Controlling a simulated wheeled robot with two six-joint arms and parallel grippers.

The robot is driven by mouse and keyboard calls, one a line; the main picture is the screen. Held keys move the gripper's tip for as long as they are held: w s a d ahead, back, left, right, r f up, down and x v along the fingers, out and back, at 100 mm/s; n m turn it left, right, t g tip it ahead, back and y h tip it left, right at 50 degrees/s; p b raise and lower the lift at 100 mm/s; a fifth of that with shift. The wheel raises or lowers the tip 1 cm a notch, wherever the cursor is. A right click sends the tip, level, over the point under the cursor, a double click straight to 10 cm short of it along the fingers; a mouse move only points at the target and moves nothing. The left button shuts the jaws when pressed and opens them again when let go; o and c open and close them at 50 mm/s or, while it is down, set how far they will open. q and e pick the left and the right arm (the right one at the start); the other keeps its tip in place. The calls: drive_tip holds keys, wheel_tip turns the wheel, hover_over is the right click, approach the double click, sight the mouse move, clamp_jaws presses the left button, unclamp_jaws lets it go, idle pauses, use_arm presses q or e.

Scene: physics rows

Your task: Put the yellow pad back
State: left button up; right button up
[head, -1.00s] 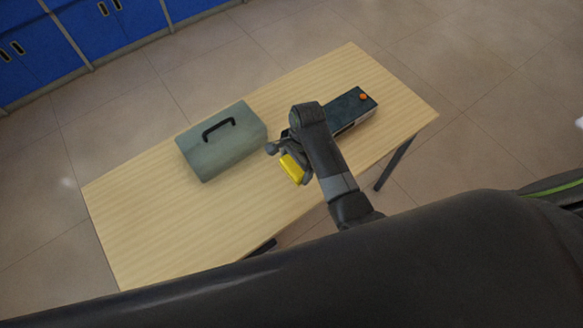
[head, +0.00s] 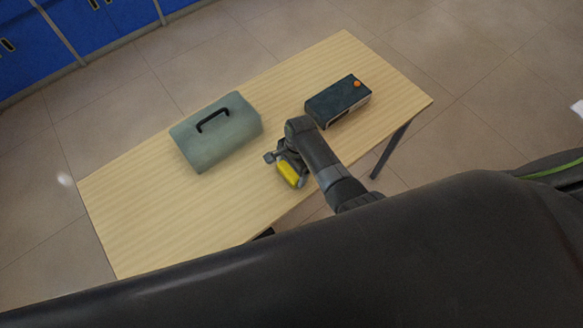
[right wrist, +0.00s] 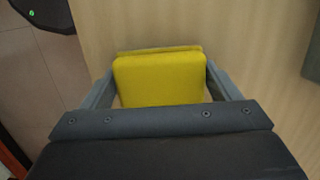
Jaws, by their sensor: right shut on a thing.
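The yellow pad (head: 289,174) is in my right gripper (head: 286,167), over the wooden table near its front edge. In the right wrist view the pad (right wrist: 160,78) sits between the two fingers of the right gripper (right wrist: 160,88), which is shut on it. Whether the pad touches the table I cannot tell. A dark box (head: 338,100) with an orange knob on top stands on the table to the right of the gripper. My left gripper is not in view.
A grey-green case (head: 215,133) with a black handle stands on the wooden table (head: 150,215), left of the gripper. The left and front-left of the table are bare. Blue cabinets (head: 110,35) stand at the back left.

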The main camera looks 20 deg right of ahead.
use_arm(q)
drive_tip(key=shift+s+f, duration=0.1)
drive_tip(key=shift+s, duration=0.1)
use_arm(e)
drive_tip(key=shift+f, duration=0.1)
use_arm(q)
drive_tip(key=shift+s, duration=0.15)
use_arm(e)
drive_tip(key=o, duration=0.9)
drive_tip(key=shift+c, duration=0.2)
drive_tip(key=shift+r, duration=0.2)
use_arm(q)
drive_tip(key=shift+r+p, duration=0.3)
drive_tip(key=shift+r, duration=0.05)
use_arm(e)
wheel_tip(320, 180, up, 12)
drive_tip(key=d, duration=0.1)
drive_tip(key=shift+w+d+f, duration=0.15)
drive_tip(key=shift+w+d, duration=0.15)
drive_tip(key=shift+d, duration=0.05)
